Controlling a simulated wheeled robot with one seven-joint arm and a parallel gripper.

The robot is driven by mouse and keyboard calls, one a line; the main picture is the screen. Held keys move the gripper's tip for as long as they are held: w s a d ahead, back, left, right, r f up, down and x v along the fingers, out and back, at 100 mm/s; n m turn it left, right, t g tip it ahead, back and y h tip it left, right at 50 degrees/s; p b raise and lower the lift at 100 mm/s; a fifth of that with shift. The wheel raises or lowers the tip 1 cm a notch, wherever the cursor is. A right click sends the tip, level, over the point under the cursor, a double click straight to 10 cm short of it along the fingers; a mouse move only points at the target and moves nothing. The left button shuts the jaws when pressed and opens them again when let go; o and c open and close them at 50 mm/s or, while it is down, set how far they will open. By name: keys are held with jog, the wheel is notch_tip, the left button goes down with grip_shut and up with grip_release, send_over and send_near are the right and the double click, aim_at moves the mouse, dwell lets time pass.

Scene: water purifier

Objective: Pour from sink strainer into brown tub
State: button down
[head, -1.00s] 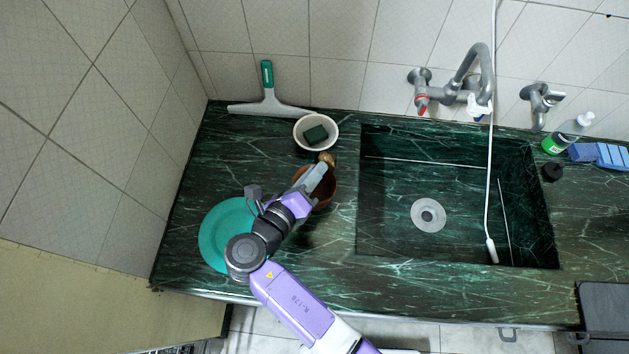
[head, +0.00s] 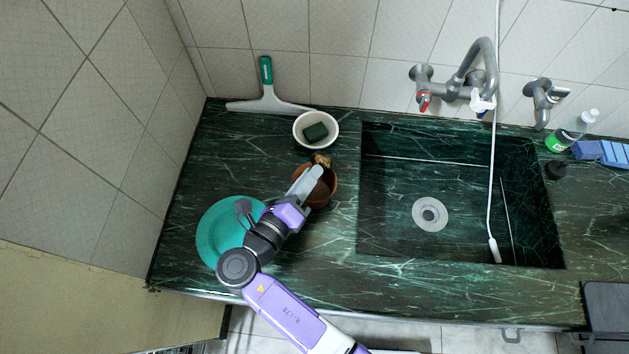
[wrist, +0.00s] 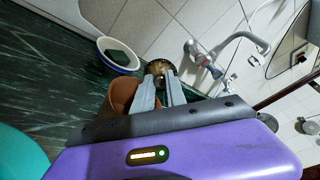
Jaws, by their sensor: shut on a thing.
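My gripper (head: 316,168) is shut on the sink strainer (head: 321,159), a small round piece with a brownish-gold inside. The strainer is tilted, at the far rim of the brown tub (head: 329,193) in the head view. In the wrist view the strainer (wrist: 159,70) sits between the fingertips (wrist: 159,86), its gold-brown side toward the camera. The brown tub (wrist: 119,97) stands below and to the left there, partly hidden by a finger. I cannot tell whether anything is inside the strainer or the tub.
A white bowl (head: 301,140) with a dark green sponge (head: 315,132) stands just behind the tub. A teal plate (head: 213,237) lies under my arm. A squeegee (head: 267,90) leans at the back wall. The sink (head: 400,235) opens to the right.

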jog(key=shift+s+a+f+b, duration=0.15)
jog(key=shift+s+f+b, duration=0.1)
jog(key=shift+b, duration=0.4)
jog(key=shift+s+a+f+t+h+b, duration=0.2)
jog(key=shift+t+b, duration=0.7)
jog(key=shift+b, duration=1.9)
jog(key=shift+d+r+h, duration=0.1)
jog(key=shift+r+h, duration=0.05)
jog(key=shift+h, duration=0.15)
jog(key=shift+s+r+t+h, duration=0.15)
jog(key=shift+r+t+h, duration=0.15)
jog(key=shift+t, duration=0.4)
jog(key=shift+s+a+r+n+t, duration=0.15)
jog(key=shift+r+n+t, duration=0.25)
jog(key=shift+r+t, duration=0.65)
jog(key=shift+w+d+f+m+g+y+p, duration=0.2)
jog(key=shift+f+g+p, duration=0.4)
jog(key=shift+g, duration=0.45)
jog(key=shift+w+f+m+g+y+p, duration=0.1)
jog(key=shift+w+f+g+y+p, duration=0.25)
jog(key=shift+f+g, duration=0.5)
